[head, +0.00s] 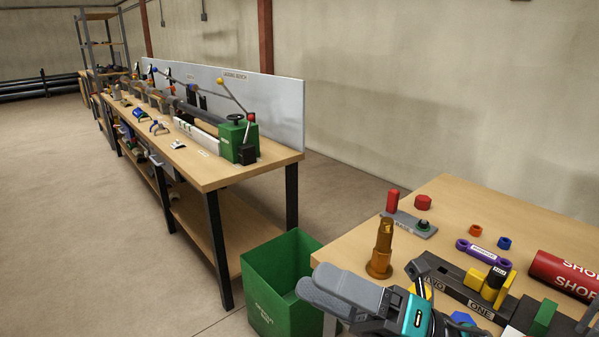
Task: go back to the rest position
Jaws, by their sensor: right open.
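My right gripper (326,285) is at the bottom centre of the head view. Its two grey fingers point left, past the near left corner of the right-hand wooden table (345,250) and in front of the green bin. The fingers lie nearly one behind the other in this view, so the gap between them is hard to see. Nothing shows held in them. My left gripper is not in view.
An amber flanged pipe piece (382,250) stands close beyond my right gripper. A grey plate with a red handle (392,201), a purple link (483,253) and a red cylinder (565,273) lie on the table. A green bin (262,290) stands left of it. A long workbench (215,172) stands further back.

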